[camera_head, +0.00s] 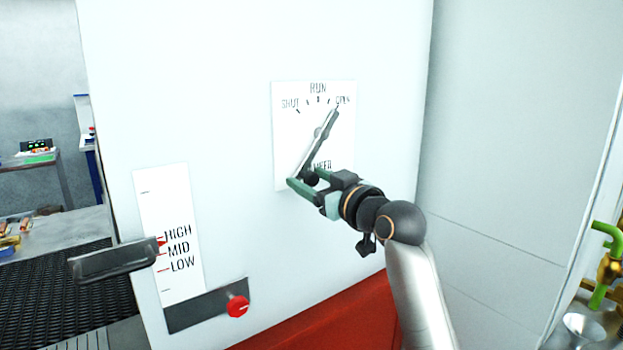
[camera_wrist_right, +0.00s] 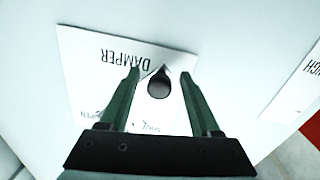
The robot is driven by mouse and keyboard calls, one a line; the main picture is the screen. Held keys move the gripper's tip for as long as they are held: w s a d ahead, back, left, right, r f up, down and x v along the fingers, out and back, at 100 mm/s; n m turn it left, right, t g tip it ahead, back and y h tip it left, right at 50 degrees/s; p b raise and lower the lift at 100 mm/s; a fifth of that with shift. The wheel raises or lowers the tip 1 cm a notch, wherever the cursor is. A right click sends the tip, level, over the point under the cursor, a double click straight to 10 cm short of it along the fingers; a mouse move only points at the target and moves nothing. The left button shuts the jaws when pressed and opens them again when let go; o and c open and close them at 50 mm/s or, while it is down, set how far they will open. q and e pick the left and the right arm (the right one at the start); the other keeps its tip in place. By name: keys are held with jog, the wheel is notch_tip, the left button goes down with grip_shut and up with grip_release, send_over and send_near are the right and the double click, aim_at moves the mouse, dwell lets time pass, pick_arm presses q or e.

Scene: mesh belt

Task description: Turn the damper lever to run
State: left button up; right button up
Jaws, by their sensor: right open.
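The damper plate (camera_head: 284,150) is a white label on the pale cabinet wall, marked SHUT, RUN and OPEN along a tick arc. The grey damper lever (camera_head: 322,131) slants across it, its upper end pointing at the OPEN mark and its lower end at the lower left. My right gripper (camera_head: 302,180), with green fingers, is open at the lever's lower end. In the right wrist view the plate (camera_wrist_right: 85,60) appears upside down, and a dark round knob (camera_wrist_right: 159,86) lies between the open fingers (camera_wrist_right: 160,73). Contact cannot be told. My left gripper is not in view.
Left of the damper, a HIGH/MID/LOW scale (camera_head: 160,205) has a dark handle (camera_head: 113,262) projecting beside it. Below is a dark plate with a red knob (camera_head: 238,306). Green and brass pipework (camera_head: 608,268) stands at far right. A mesh belt (camera_head: 50,280) lies at left.

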grip_shut()
dwell(0.5)
jog(key=shift+f, duration=0.1)
dwell(0.8)
